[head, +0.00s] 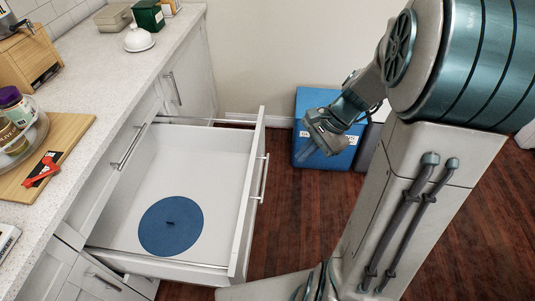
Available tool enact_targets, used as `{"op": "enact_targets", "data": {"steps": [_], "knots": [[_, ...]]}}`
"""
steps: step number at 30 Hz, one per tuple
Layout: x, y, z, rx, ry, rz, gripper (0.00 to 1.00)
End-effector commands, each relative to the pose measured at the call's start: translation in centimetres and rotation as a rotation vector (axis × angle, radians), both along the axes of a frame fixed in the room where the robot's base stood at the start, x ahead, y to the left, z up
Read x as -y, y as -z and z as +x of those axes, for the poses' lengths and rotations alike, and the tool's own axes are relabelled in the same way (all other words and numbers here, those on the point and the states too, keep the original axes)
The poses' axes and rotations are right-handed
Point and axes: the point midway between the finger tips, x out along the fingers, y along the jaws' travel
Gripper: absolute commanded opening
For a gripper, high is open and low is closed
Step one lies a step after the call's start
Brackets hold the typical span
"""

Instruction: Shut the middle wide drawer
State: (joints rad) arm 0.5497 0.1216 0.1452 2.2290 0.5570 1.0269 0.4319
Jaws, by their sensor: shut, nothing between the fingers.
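The wide drawer (185,145) is white and stands pulled far out from the white cabinet below the counter. Its front panel (247,195) carries a long bar handle (264,178) on the outer face. A round blue lid-like disc (171,226) with a small dark knob lies flat on the drawer floor. My gripper (312,146) is beyond and to the right of the drawer front, in front of a blue bin, apart from the handle. Its fingers are shut and hold nothing. The fingertips are small and partly blend with the blue bin behind.
A blue bin (310,103) stands by the far wall. Another drawer with a handle (129,148) is shut above the open one. The counter (104,92) holds a cutting board (72,128), jars and a white butter dish (139,39). Dark wooden floor (290,228) lies clear right of the drawer.

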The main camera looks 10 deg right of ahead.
Motion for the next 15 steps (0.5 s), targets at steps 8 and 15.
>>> {"op": "enact_targets", "data": {"steps": [8, 15], "knots": [[4.6, 11.6, 3.9, -0.18, 0.43, 0.309, 0.0], [6.4, 14.4, 5.1, -0.235, 0.575, 0.424, 0.0]]}}
